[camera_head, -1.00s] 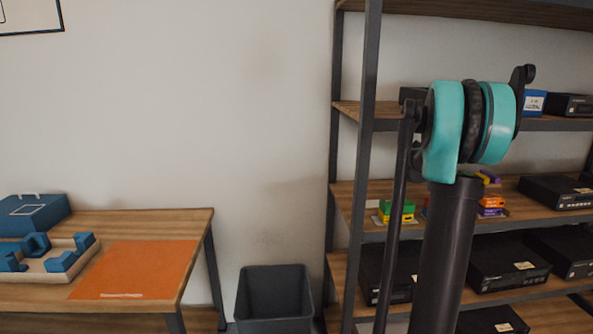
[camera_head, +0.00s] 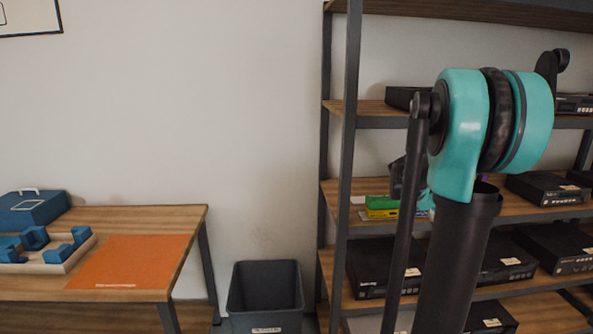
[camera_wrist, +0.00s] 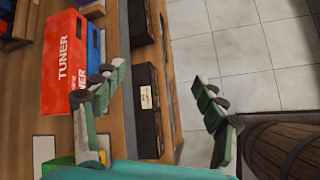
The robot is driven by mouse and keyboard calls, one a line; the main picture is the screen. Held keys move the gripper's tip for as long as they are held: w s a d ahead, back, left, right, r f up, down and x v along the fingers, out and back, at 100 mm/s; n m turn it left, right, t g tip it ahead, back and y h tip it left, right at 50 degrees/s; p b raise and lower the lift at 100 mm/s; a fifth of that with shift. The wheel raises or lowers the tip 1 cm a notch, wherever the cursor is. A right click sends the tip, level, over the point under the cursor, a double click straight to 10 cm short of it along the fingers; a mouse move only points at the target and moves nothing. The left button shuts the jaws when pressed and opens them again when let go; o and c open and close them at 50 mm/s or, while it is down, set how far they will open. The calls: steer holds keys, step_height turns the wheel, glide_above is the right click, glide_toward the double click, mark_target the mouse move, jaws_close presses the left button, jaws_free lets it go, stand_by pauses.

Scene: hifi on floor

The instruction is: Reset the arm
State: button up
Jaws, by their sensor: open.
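My arm, with its teal joint and dark tube, stands in front of the shelf at the right of the head view. My gripper (camera_wrist: 159,76) shows in the wrist view with its two green-grey fingers spread wide and nothing between them. Its left finger overlaps the wooden shelf (camera_wrist: 118,133) and its boxes in the picture; its right finger is over the tiled floor. Whether the fingers touch the shelf I cannot tell. In the head view the gripper is not clearly seen.
The shelf rack (camera_head: 350,140) holds black devices (camera_head: 382,270). A red TUNER box (camera_wrist: 62,70) and a barrel (camera_wrist: 290,150) show in the wrist view. A wooden table (camera_head: 185,220) with an orange mat (camera_head: 135,262) stands left. A grey bin (camera_head: 265,300) stands between table and rack.

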steer(key=s+a+f+m+y, duration=0.2)
steer(key=s+a+f+m, duration=0.2)
steer(key=s+a, duration=0.3)
steer(key=s+a+f+m+t+y, duration=0.1)
steer(key=s+a+f+m+y, duration=0.2)
steer(key=s+a+f+m, duration=0.2)
steer(key=s+a+f+m+t+y, duration=0.1)
steer(key=s+a+f+m+y, duration=0.2)
steer(key=s+a, duration=0.8)
steer(key=a+f+m, duration=0.2)
steer(key=a+f, duration=0.1)
steer(key=a, duration=0.1)
steer(key=shift+f, duration=0.3)
